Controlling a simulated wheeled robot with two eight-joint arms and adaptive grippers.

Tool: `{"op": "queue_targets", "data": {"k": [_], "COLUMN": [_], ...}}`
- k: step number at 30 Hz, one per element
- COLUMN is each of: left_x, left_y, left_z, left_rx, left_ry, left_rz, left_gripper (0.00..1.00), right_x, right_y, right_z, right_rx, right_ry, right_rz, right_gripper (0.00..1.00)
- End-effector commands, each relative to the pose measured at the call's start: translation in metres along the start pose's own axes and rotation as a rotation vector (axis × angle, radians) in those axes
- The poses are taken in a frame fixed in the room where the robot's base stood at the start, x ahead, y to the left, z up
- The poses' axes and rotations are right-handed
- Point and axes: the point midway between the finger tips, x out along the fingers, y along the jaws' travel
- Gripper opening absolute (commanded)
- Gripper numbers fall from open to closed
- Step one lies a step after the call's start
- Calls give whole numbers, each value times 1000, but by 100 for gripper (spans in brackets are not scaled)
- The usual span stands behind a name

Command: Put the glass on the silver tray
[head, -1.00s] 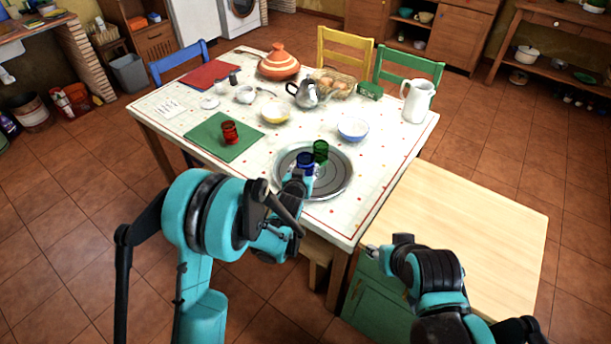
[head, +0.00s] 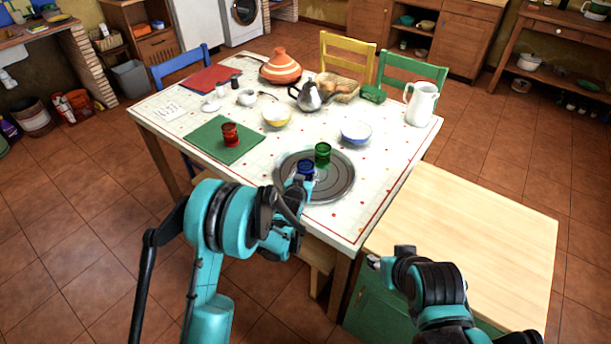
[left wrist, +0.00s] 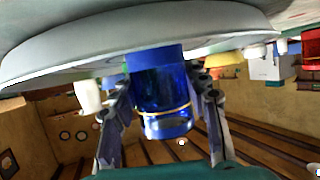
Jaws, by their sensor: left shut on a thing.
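A blue glass (head: 305,170) is at the near left part of the round silver tray (head: 338,190) on the table. My left gripper (head: 296,184) is shut on it, and the left wrist view shows the blue glass (left wrist: 163,92) between the two fingers (left wrist: 162,112). The tray's rim (left wrist: 60,52) is right beside it there; I cannot tell whether the glass touches the tray. A green glass (head: 322,154) stands upright on the tray behind the blue one. A red glass (head: 230,134) stands on a green mat (head: 205,140). My right gripper (head: 375,262) is over the wooden counter's left edge, its jaws unclear.
Two bowls, yellow-white (head: 277,117) and blue-white (head: 356,132), stand behind the tray. A teapot (head: 309,96), a tagine (head: 280,68) and a white jug (head: 421,103) stand farther back. The wooden counter (head: 470,235) at the right is bare.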

Motion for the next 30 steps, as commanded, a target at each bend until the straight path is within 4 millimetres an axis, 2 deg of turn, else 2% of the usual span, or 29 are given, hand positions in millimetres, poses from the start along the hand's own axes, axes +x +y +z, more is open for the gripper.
{"op": "queue_targets", "data": {"k": [1, 2, 3, 4, 16, 20, 30], "left_x": [1, 1, 0, 0, -5, -28, -100], "left_y": [0, 0, 0, 0, 0, 0, 0], "left_z": [2, 2, 2, 2, -2, -4, -4], "left_rx": [0, 0, 0, 0, 0, 0, 0], "left_ry": [0, 0, 0, 0, 0, 0, 0], "left_rz": [0, 0, 0, 0, 0, 0, 0], "left_gripper": [12, 51, 61, 66, 66, 66, 66], "right_x": [0, 0, 0, 0, -2, -10, -28], "right_y": [0, 0, 0, 0, 0, 0, 0], "right_z": [0, 0, 0, 0, -1, -7, -20], "right_rx": [0, 0, 0, 0, 0, 0, 0], "right_ry": [0, 0, 0, 0, 0, 0, 0], "right_rz": [0, 0, 0, 0, 0, 0, 0], "right_gripper": [40, 40, 40, 40, 40, 40, 40]}}
